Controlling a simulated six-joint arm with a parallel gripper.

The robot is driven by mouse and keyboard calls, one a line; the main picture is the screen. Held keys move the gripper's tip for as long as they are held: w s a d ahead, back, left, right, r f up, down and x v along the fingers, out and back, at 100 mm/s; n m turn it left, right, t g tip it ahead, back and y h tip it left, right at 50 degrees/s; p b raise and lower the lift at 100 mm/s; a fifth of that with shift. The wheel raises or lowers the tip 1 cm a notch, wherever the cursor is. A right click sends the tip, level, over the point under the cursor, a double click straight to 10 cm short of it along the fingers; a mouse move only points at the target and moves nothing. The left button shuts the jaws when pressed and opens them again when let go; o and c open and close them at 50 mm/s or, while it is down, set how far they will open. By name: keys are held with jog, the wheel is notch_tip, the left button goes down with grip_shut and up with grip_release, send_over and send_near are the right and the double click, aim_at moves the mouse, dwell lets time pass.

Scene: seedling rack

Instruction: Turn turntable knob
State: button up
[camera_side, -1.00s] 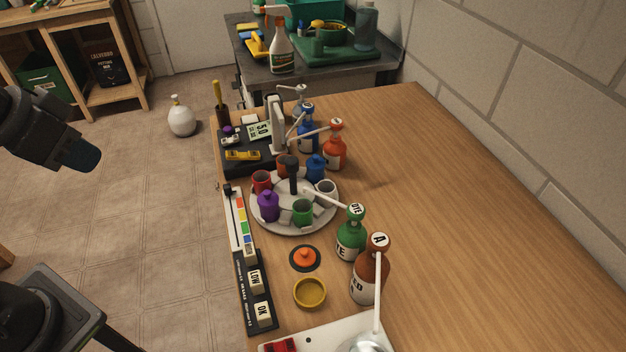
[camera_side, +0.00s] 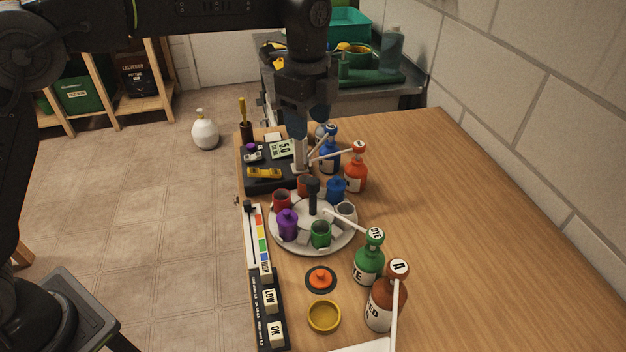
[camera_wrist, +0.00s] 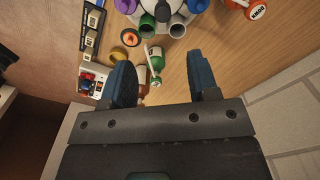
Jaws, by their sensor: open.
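The turntable (camera_side: 313,250) is a round pale disc on the wooden bench, with a dark upright knob (camera_side: 313,192) at its middle. My gripper (camera_side: 306,125) points down behind and above the turntable in the side view, apart from the knob. In the wrist view my gripper (camera_wrist: 165,78) has its blue fingers wide apart with nothing held.
Green (camera_side: 369,264), brown (camera_side: 386,302) and orange-red (camera_side: 355,173) pump bottles stand right of the turntable. A black scale (camera_side: 268,184) is behind it. A strip of labelled blocks (camera_side: 268,300) runs along the left edge. The bench's right side is clear.

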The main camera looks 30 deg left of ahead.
aim_at(313, 181)
jog(key=f, duration=1.4)
jog(key=shift+w+d+f, duration=0.25)
jog(key=shift+d, duration=0.05)
jog(key=c, duration=0.9)
